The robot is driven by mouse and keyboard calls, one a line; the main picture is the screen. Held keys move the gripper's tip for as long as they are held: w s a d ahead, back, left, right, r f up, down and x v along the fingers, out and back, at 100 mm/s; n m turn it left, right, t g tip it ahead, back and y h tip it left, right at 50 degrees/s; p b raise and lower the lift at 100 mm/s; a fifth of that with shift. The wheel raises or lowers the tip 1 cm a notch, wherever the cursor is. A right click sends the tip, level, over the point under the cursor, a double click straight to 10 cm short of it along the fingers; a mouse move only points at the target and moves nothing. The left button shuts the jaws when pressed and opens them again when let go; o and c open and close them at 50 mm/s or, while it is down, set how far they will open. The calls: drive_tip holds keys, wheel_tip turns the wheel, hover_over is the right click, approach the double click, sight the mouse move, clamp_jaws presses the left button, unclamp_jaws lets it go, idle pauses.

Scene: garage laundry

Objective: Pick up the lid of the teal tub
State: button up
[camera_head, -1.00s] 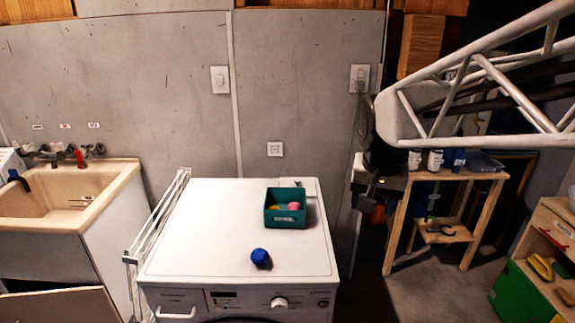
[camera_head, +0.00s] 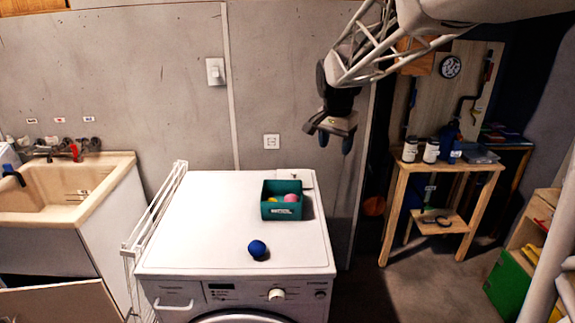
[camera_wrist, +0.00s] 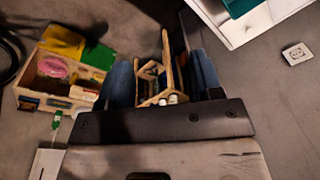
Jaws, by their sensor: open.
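The teal tub (camera_head: 282,214) stands on the back right of the washing machine's top, with its open top showing a pink and a yellow item inside. I cannot make out a lid on it; a flat pale piece (camera_head: 306,177) lies just behind it, but I cannot tell what it is. A corner of teal, likely the tub (camera_wrist: 238,5), shows at the top edge of the wrist view. My gripper (camera_head: 335,143) hangs in the air behind and to the right of the tub, apart from it. Its blue fingers (camera_wrist: 163,72) are spread with nothing held between them.
A dark blue ball (camera_head: 257,248) sits on the washing machine (camera_head: 200,235) in front of the tub. A drying rack (camera_head: 150,220) stands at its left, beside a sink (camera_head: 70,190). A wooden shelf table (camera_head: 455,170) with bottles stands at right. The machine top's left is clear.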

drive_tip(key=w+a+f+m, duration=0.2)
drive_tip(key=w+f, duration=0.2)
drive_tip(key=w, duration=0.6)
drive_tip(key=w+a+f+m, duration=0.2)
drive_tip(key=w+f, duration=0.2)
drive_tip(key=w, duration=0.6)
drive_tip(key=m+g, duration=0.1)
drive_tip(key=m, duration=0.3)
hover_over(294, 172)
drive_tip(key=shift+h, duration=0.4)
drive_tip(key=f, duration=1.4)
drive_tip(key=shift+s+a+f, duration=0.15)
drive_tip(key=shift+s, duration=0.25)
drive_tip(key=shift+w+a+f, duration=0.15)
drive_tip(key=shift+w+f, duration=0.3)
drive_tip(key=shift+f, duration=0.05)
drive_tip(key=shift+f, duration=0.1)
drive_tip(key=shift+f, duration=1.2)
drive_tip(key=shift+f, duration=0.1)
drive_tip(key=shift+s+d+f, duration=0.1)
drive_tip(key=shift+d+f, duration=0.1)
drive_tip(key=shift+f, duration=1.05)
drive_tip(key=shift+s+d+f, duration=0.1)
drive_tip(key=shift+d+f, duration=0.05)
drive_tip(key=shift+f, duration=1.1)
drive_tip(key=c, duration=1)
